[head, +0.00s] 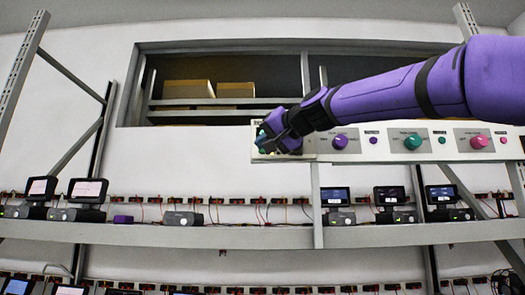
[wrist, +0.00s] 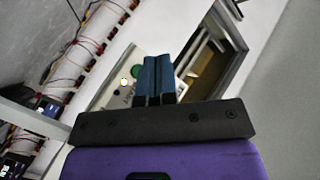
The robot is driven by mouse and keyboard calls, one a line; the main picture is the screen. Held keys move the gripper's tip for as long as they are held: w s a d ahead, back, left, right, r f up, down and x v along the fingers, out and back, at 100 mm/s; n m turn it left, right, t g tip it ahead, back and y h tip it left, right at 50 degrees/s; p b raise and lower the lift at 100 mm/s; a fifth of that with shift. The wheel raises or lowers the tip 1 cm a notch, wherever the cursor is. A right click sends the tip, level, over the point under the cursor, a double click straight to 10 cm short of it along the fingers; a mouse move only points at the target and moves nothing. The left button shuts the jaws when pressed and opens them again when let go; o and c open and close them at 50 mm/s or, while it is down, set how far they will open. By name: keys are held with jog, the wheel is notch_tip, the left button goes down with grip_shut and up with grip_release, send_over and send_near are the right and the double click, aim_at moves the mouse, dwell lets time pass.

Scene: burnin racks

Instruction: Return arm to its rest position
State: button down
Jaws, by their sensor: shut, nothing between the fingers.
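My purple arm reaches in from the right in the head view. My gripper (head: 268,144) is at the left end of the control panel (head: 312,147), in front of its leftmost knob, which is partly hidden. In the wrist view my gripper (wrist: 160,62) shows as two blue-grey fingers close together, with nothing between them. A green knob (wrist: 135,71) on the panel shows just left of the fingertips. I cannot tell whether the fingers touch the panel.
The panel also carries a purple knob (head: 340,142), a green knob (head: 412,142) and a pink knob (head: 478,142). Below runs a rack shelf (head: 160,233) with several small devices and wires. A window opening with boxes (head: 188,89) is behind the arm. Metal uprights (head: 316,205) stand nearby.

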jog(key=s+d+f+g+h, duration=0.2)
jog(key=s+d+f, duration=0.7)
jog(key=f, duration=0.5)
jog(key=s+d+f+g+h, duration=0.2)
jog(key=s+d+f+h, duration=0.3)
jog(key=s+d+f, duration=0.5)
jog(key=s+d+f+m+g+h, duration=0.1)
jog(key=s+d+f+h, duration=0.3)
jog(key=s+d+f, duration=0.6)
jog(key=s+f+g, duration=0.1)
jog(key=s+f, duration=0.2)
jog(key=f, duration=0.6)
jog(key=shift+s+f+g, duration=0.15)
jog(key=shift+f+g, duration=0.2)
jog(key=shift+g, duration=0.05)
